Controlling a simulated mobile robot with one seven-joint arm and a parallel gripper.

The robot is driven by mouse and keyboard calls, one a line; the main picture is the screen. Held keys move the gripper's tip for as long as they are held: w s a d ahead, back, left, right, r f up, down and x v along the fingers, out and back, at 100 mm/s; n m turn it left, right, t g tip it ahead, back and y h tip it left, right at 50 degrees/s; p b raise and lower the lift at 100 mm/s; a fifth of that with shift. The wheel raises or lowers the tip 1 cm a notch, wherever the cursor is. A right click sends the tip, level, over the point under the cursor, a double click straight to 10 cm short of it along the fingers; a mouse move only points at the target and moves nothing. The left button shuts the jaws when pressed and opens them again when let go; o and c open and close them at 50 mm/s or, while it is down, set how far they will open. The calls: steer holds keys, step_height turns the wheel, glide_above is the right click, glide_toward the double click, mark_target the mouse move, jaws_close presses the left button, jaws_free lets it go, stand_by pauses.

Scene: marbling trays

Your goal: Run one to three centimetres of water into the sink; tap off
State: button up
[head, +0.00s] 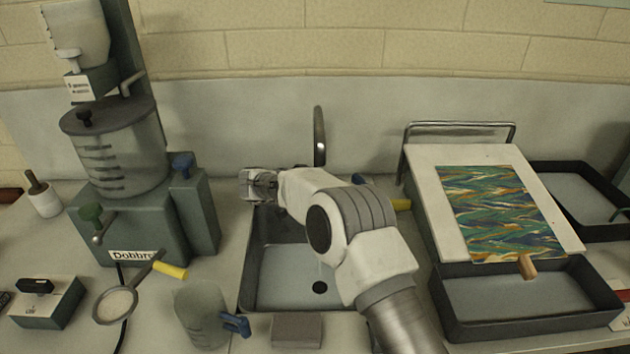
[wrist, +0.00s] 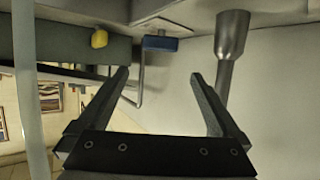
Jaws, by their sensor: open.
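The dark-rimmed sink (head: 247,275) is set in the counter, partly hidden by my arm. A dark round spot (head: 320,287), drain or plug, shows on its pale floor; I cannot tell the water depth. A faint thin streak seems to come down above that spot. The curved metal tap spout (head: 319,137) rises behind my arm.
A grey dispenser with a clear tank (head: 118,160) stands left. A strainer (head: 115,305), a jug (head: 200,315) and a grey block (head: 297,330) are near the front. A board with a marbled sheet (head: 500,215) and a tray (head: 445,320) are right. A metal post (wrist: 230,45) is beside my right finger.

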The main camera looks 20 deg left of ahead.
steer(key=v, duration=0.5)
stand_by(7.5)
